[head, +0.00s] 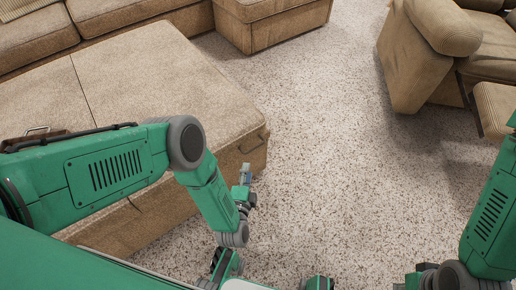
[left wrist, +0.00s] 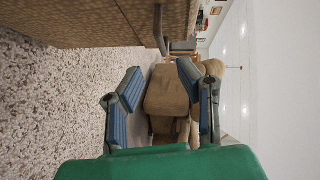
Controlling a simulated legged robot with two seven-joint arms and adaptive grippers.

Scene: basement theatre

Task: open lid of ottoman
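The ottoman (head: 165,80) is a large tan upholstered block at the left in the head view, with its lid down. A dark handle (head: 252,143) is on its right side just below the top edge. My left gripper (head: 245,174) is beside that side, a little below the handle and apart from it. In the left wrist view the ottoman side (left wrist: 90,22) is at the top, and the handle (left wrist: 160,30) sticks down above the gap between the fingers. There my left gripper (left wrist: 160,76) is open and empty. Only my right arm shows, without its gripper.
A tan sofa (head: 35,38) stands behind the ottoman at the upper left. Another tan seat block (head: 268,20) is at the top. A recliner (head: 420,55) stands at the upper right. The speckled carpet (head: 335,150) between is clear.

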